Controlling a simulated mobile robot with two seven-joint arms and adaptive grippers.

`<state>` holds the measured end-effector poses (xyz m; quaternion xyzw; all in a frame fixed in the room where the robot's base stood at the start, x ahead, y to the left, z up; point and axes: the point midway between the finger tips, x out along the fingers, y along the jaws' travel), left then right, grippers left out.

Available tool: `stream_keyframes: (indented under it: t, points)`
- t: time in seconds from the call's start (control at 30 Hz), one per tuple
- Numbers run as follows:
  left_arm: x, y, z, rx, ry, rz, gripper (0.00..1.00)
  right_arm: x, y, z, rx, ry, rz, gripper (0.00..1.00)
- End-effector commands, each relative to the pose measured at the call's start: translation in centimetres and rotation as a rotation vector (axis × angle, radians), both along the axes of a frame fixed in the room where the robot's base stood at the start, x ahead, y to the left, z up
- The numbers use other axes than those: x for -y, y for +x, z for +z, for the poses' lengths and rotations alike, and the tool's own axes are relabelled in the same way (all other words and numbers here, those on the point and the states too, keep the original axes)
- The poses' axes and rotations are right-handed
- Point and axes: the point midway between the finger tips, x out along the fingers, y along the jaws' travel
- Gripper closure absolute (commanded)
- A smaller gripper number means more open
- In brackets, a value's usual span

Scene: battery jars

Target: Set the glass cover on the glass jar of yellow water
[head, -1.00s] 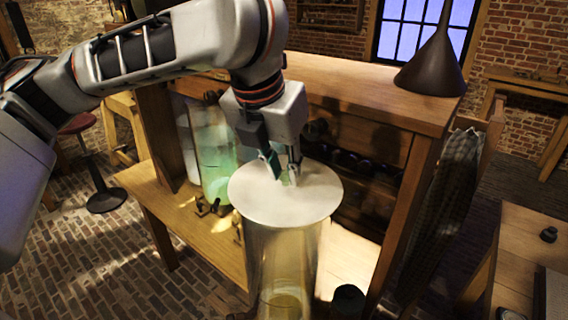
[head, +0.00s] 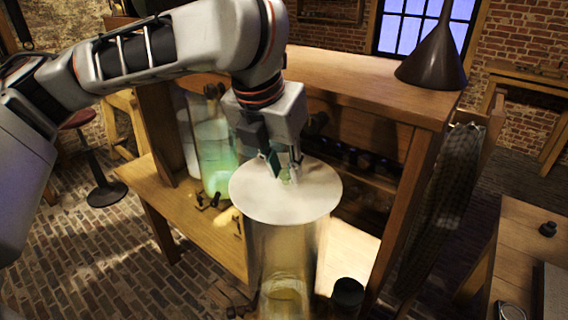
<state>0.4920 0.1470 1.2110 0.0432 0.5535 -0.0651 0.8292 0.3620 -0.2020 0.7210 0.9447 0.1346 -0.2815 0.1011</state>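A round, pale glass cover (head: 285,200) lies level over the mouth of a tall clear glass jar (head: 284,255). Yellowish water (head: 284,300) shows low in the jar. From this angle I cannot tell whether the cover touches the rim all round. My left gripper (head: 284,172) points down over the cover's middle, its fingertips at the cover's top. The fingers are close together there; a knob between them is not clear to see. My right gripper is not in view.
A wooden workbench with a raised shelf (head: 345,85) stands behind the jar. A second jar of greenish liquid (head: 212,150) stands at left. A dark funnel (head: 432,65) sits on the shelf top. A dark round object (head: 347,292) is right of the jar's lower part.

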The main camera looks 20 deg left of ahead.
Motion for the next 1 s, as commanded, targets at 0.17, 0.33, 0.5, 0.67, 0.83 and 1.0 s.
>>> stream_keyframes:
  t: [0.17, 0.33, 0.5, 0.67, 0.83, 1.0]
  points:
    - [0.0, 0.0, 0.0, 0.0, 0.0, 0.0, 0.75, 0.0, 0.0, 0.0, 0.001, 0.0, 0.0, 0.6]
    - [0.0, -0.1, 0.1, -0.001, 0.0, 0.0, 0.75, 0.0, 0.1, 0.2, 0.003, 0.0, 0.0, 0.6]
    - [-0.1, -0.4, 1.1, 0.001, 0.001, 0.0, 0.75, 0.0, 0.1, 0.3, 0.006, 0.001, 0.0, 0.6]
    - [-0.2, -0.8, 2.1, 0.001, 0.001, 0.0, 0.75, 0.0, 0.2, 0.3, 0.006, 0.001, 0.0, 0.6]
    - [-0.2, -1.3, 3.3, 0.001, 0.001, 0.0, 0.75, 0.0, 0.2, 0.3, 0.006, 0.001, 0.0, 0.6]
    - [-0.3, -1.7, 4.4, 0.001, 0.001, 0.0, 0.75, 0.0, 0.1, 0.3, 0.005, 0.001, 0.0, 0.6]
